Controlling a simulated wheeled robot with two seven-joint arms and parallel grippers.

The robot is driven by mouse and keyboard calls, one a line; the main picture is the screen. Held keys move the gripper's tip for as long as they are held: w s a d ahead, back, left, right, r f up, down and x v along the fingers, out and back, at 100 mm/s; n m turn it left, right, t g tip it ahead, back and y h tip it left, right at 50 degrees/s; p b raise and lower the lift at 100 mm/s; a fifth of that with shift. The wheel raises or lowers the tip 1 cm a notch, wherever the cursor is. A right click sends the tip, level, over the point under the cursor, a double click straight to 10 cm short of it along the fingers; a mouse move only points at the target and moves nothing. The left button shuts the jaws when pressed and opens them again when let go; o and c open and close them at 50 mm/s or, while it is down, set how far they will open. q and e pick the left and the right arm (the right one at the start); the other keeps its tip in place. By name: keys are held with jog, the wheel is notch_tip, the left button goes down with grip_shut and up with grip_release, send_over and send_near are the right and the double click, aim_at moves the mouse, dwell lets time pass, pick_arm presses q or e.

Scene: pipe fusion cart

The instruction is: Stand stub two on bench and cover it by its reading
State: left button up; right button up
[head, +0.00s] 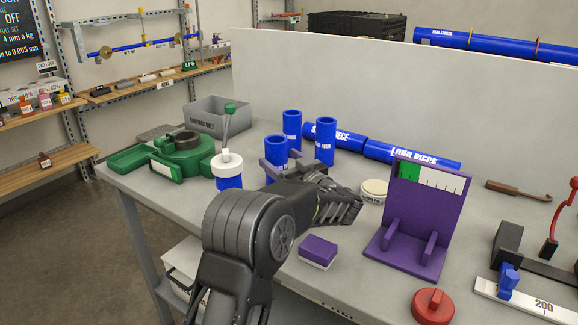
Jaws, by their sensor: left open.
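Three blue stubs stand upright near the middle of the bench (340,285): a back one (292,124), a right one (325,140) and a front one (276,148); their labels are too small to read surely. My left gripper (277,168) is open, its fingers low around or beside the front stub; contact cannot be told. A further blue stub (229,182) stands to the left with a white cap (228,164) on top. A cream disc-like cap (375,187) and a red cap with a grip (433,304) lie on the bench. My right gripper is out of view.
A purple gauge stand (425,200) with a green-and-white scale stands right. A purple block (318,250), a green clamp tool (185,153), a grey bin (218,115), blue long pieces (410,155) and a white ruler (530,300) surround the workspace. The bench's front edge is near my arm.

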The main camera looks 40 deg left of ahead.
pick_arm(q)
jog(key=b+v, duration=0.1)
jog(key=v, duration=1.1)
jog(key=shift+r, duration=0.1)
dwell(2.4)
